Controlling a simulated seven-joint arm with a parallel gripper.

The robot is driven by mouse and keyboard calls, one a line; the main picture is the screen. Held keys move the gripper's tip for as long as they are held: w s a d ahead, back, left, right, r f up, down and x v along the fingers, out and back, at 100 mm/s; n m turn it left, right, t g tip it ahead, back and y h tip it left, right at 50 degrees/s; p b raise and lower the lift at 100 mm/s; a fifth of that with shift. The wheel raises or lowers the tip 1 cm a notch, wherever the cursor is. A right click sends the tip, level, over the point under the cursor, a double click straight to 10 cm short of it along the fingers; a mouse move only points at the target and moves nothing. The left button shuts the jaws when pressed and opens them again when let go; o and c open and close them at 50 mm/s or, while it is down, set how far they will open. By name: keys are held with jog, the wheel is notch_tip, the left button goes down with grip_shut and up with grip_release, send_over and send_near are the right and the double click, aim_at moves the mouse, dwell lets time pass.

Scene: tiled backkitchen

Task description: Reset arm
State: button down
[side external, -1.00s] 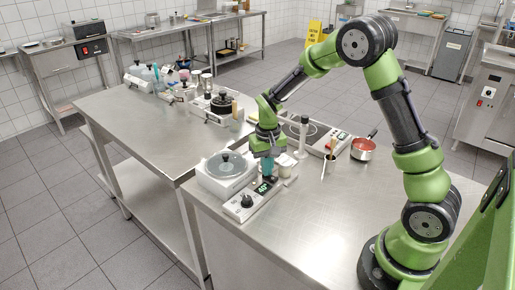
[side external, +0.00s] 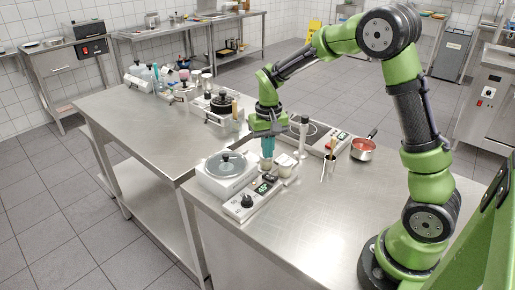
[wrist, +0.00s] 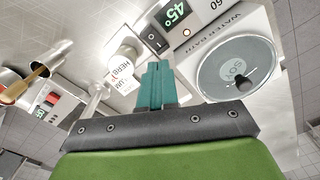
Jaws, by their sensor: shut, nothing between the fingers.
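My gripper (side external: 267,148) is shut and empty, its teal fingers pressed together and pointing down. It hangs above the steel table, just behind the water bath's control panel and beside the small white containers. In the wrist view the teal fingers (wrist: 157,82) are closed in the middle of the picture, with nothing between them. My arm arches over from its base at the right of the table.
The water bath (side external: 227,172) with a dark-knobbed lid and its panel (side external: 252,196) reading 45° stand close by. White containers (side external: 285,165), a metal cup with utensils (side external: 328,168), a red-filled saucepan (side external: 363,148) and a hot plate (side external: 318,136) are nearby. The table front is clear.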

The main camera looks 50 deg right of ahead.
jog(key=shift+r, duration=0.3)
jog(key=s+a+r+n+t+y, duration=0.1)
jog(key=s+a+r+t, duration=0.2)
jog(key=s+r, duration=0.4)
jog(key=s+a+r+n+t+y, duration=0.1)
jog(key=s+a+r+t, duration=0.3)
jog(key=s, duration=0.6)
notch_tip(320, 180, up, 3)
jog(key=shift+s+a, duration=0.4)
jog(key=shift+a, duration=0.75)
